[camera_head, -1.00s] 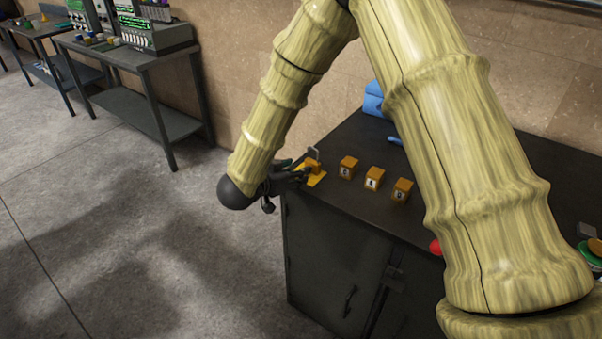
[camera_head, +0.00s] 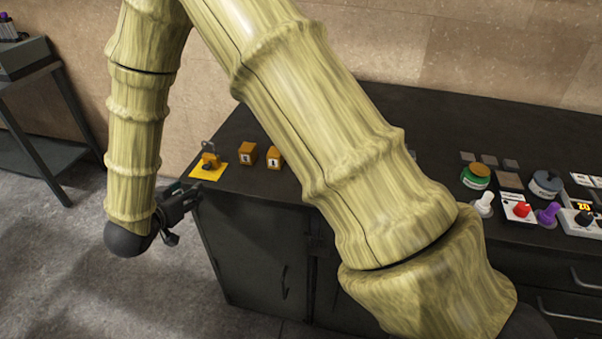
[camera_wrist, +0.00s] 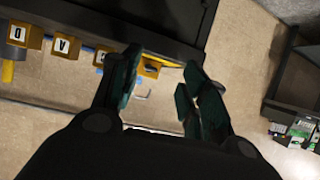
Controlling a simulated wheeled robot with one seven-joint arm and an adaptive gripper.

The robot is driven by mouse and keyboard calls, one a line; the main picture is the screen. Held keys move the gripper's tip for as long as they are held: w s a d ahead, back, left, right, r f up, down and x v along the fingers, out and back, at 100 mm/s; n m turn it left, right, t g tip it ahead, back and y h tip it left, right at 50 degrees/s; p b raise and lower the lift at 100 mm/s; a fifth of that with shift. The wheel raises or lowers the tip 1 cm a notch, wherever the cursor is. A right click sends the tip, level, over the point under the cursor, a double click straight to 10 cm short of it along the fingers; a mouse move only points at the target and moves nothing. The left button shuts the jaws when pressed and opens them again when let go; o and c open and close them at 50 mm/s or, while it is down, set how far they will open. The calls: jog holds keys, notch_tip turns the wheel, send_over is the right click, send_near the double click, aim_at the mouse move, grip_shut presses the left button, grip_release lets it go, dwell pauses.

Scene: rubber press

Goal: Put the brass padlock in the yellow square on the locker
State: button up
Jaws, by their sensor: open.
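The brass padlock (camera_head: 210,160) stands on the yellow square (camera_head: 208,174) at the left end of the dark locker top (camera_head: 236,188). Its grey shackle points up. My gripper (camera_head: 190,190) is just off the locker's left edge, apart from the padlock, with nothing held. In the wrist view my gripper (camera_wrist: 160,72) has its fingers spread. The padlock (camera_wrist: 150,68) shows beyond the gap between them, partly hidden by the left finger, which also covers much of the yellow square.
Lettered orange blocks (camera_head: 247,154) stand just right of the padlock. Jars (camera_head: 476,177), knobs and a red-knobbed box (camera_head: 518,208) are farther right. My arm hides the middle of the locker top. A bench (camera_head: 35,150) stands at far left; floor between is clear.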

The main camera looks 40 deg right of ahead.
jog(key=s+d+f+n+g+y, duration=0.1)
jog(key=s+d+f+n+y, duration=0.1)
jog(key=s+f, duration=0.45)
jog(key=s+d+f+n+y, duration=0.1)
jog(key=s+f+n+y, duration=0.15)
jog(key=f, duration=0.75)
jog(key=s+d+f+n+g+y, duration=0.1)
jog(key=s+d+f+y, duration=0.1)
jog(key=s+f, duration=0.45)
jog(key=s+d+f+n+g+y, duration=0.1)
jog(key=s+f, duration=0.4)
jog(key=s, duration=0.7)
jog(key=s+d+f+n+g+y, duration=0.2)
jog(key=s+f+g, duration=0.3)
jog(key=s, duration=0.7)
jog(key=shift+d+f+g, duration=0.2)
jog(key=shift+d+g, duration=0.15)
jog(key=shift+g, duration=0.15)
jog(key=shift+c, duration=1.1)
